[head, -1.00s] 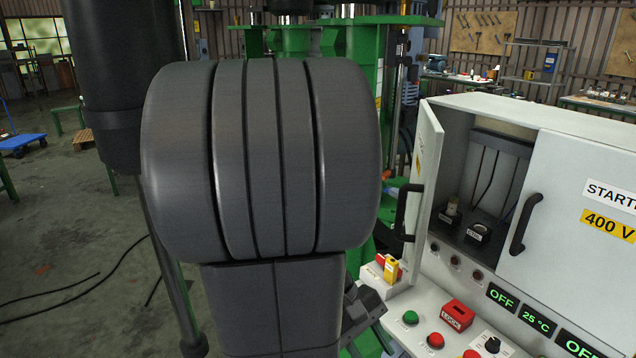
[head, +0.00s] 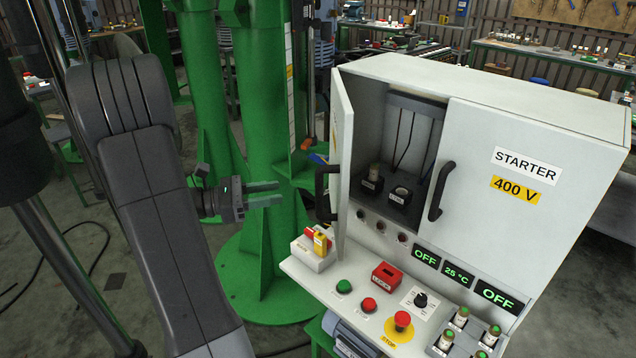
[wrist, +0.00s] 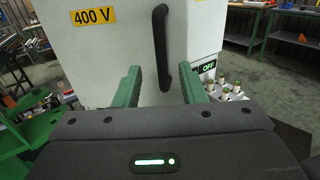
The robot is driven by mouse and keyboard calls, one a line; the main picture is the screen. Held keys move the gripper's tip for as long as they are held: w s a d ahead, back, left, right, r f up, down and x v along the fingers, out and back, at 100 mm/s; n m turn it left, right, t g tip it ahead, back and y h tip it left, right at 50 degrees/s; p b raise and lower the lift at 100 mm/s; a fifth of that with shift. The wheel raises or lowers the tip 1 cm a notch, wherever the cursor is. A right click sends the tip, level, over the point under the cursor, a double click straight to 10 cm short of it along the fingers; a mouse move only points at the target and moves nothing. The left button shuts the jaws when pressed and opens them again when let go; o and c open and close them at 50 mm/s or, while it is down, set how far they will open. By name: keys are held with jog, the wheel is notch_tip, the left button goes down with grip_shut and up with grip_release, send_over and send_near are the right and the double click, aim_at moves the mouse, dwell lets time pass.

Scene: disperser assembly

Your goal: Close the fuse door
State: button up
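The fuse door (head: 344,150) is the left door of the white cabinet. It stands open, swung out towards the front, and shows nearly edge-on in the head view. Its black handle (head: 322,192) is on the outer face near the free edge. In the wrist view the door face (wrist: 125,60) carries a 400 V label, and the handle (wrist: 161,48) stands upright ahead, between the two green fingertips. My gripper (head: 279,193) is open and empty, left of the handle and apart from it. It also shows in the wrist view (wrist: 162,80).
The right cabinet door (head: 525,180) is shut. Inside the open bay are a fuse (head: 374,175) and a second holder (head: 401,193). The control panel (head: 345,305) with buttons juts out below. A red and yellow switch box (head: 315,247) sits just under the door. A green column (head: 265,120) stands behind my gripper.

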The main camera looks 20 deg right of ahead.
jog(key=p, duration=0.2)
send_over(319, 212)
jog(key=shift+w+d, duration=0.25)
jog(key=shift+w, duration=0.2)
grip_shut()
